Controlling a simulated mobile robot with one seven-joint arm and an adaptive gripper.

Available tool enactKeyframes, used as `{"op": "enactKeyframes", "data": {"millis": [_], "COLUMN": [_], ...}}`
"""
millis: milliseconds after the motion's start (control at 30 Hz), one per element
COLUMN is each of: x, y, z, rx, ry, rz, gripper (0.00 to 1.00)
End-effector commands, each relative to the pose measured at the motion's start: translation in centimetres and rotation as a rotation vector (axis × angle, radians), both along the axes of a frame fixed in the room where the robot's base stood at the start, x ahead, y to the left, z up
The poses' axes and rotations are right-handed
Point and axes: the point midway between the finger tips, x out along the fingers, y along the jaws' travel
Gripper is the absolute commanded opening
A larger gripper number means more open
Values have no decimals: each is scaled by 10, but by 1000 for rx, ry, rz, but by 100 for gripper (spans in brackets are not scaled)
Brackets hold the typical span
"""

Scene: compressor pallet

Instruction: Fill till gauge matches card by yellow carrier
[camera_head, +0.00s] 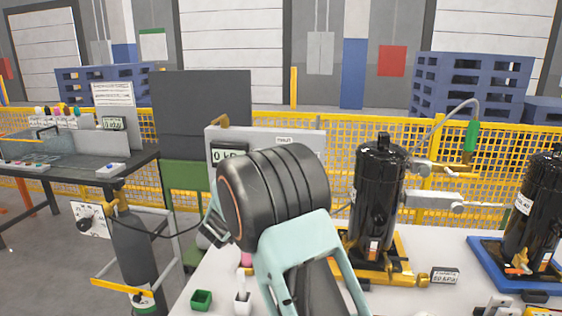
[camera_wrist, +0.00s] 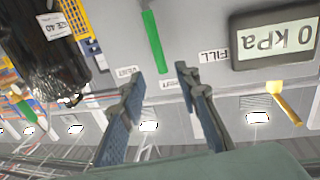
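The black compressor on the yellow carrier (camera_head: 362,272) stands right of centre in the head view. A small card (camera_head: 445,275) beside that carrier appears to read 60 kPa. The gauge (camera_head: 228,152) on the light panel (camera_head: 308,140) reads 0 kPa and is partly covered by my arm. In the wrist view, the gauge (camera_wrist: 275,38) is upside down and also reads 0 kPa. A green handle (camera_wrist: 152,40) and a yellow lever (camera_wrist: 285,103) are on the panel, with a FILL label between. My gripper (camera_wrist: 158,76) is open and empty, its tips just short of the green handle; my arm hides it in the head view.
A second black compressor stands on a blue carrier (camera_head: 489,247) at the right. A hose with a green coupler (camera_head: 471,136) rises between the compressors. A gas cylinder (camera_head: 136,247) and dark bench stand left.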

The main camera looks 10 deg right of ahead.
Motion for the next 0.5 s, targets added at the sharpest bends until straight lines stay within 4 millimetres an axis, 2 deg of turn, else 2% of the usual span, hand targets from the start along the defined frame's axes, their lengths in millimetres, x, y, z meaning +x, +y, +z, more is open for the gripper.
{"op": "enactKeyframes", "data": {"millis": [500], "x": [75], "y": [-42], "z": [2], "rx": [-1], "ry": [-5], "rz": [-1], "gripper": [30]}}
